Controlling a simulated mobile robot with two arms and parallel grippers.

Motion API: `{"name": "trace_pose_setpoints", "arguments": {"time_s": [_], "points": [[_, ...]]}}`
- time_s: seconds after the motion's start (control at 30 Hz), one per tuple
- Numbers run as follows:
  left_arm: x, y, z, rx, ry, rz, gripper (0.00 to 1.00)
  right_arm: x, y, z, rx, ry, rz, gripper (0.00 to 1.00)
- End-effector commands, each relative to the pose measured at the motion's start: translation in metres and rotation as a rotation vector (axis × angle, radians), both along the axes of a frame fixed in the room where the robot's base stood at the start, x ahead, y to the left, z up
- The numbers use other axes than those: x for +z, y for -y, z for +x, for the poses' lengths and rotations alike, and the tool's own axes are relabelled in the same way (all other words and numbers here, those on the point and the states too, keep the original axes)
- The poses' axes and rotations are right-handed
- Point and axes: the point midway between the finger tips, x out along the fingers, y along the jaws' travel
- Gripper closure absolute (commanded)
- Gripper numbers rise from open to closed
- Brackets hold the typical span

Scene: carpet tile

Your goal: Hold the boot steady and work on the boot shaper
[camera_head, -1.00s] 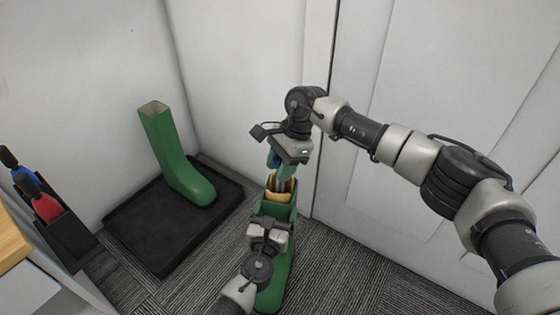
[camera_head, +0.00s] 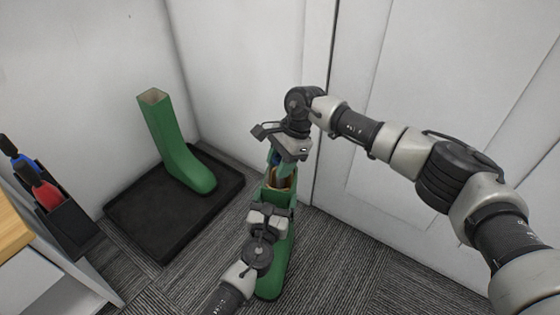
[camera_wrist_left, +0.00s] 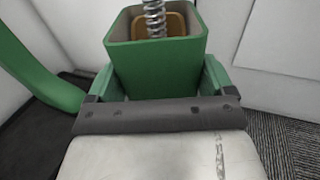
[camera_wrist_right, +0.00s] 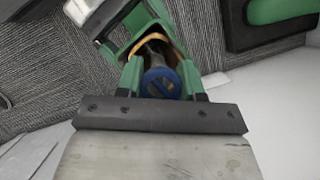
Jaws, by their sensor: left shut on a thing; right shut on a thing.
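A green boot (camera_head: 273,283) stands on the carpet with its square opening upward. My left gripper (camera_head: 270,206) is shut on the boot's shaft from the near side. The left wrist view shows the shaft (camera_wrist_left: 157,62) between its green fingers. The boot shaper sits inside the boot. Its tan part (camera_wrist_left: 177,24) and metal spring (camera_wrist_left: 154,22) show in the opening; its lower end is hidden. My right gripper (camera_head: 277,160) is above the opening, shut on the shaper's blue knob (camera_wrist_right: 161,82).
A second green boot (camera_head: 179,148) stands on a black tray (camera_head: 150,245) at the left. A rack (camera_head: 68,228) with blue and red handles and a wood-topped cabinet (camera_head: 14,232) are at far left. Walls and a white door (camera_head: 385,150) close in behind.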

Motion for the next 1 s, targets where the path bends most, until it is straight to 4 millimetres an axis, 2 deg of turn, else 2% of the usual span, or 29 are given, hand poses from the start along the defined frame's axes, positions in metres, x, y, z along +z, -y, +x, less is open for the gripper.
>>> {"name": "trace_pose_setpoints", "arguments": {"time_s": [0.07, 0.1, 0.3, 0.53, 0.67, 0.77, 1.0], "points": [[0.0, 0.0, 0.0, 0.0, -0.001, 0.0, 0.66, 0.001, 0.0, 0.0, 0.001, 0.001, 0.002, 1.0], [0.0, 0.0, 0.0, 0.0, -0.001, 0.0, 0.66, 0.001, 0.0, 0.0, 0.001, 0.001, 0.002, 0.62], [0.0, 0.0, 0.0, 0.0, -0.001, 0.0, 0.66, 0.001, 0.0, 0.0, 0.0, 0.001, 0.0, 0.33], [0.0, 0.0, 0.0, 0.0, 0.0, 0.0, 0.66, 0.0, 0.0, 0.0, -0.001, -0.001, -0.001, 0.33], [0.0, 0.0, 0.0, 0.0, 0.0, 0.0, 0.66, 0.007, 0.003, 0.002, -0.001, 0.001, -0.001, 0.33], [0.0, 0.0, 0.0, 0.0, 0.0, 0.0, 0.66, 0.02, 0.008, 0.005, -0.002, 0.003, 0.0, 0.33], [0.0, 0.0, 0.0, 0.0, 0.0, 0.0, 0.66, 0.068, 0.025, 0.015, -0.001, 0.003, 0.0, 0.33]]}}
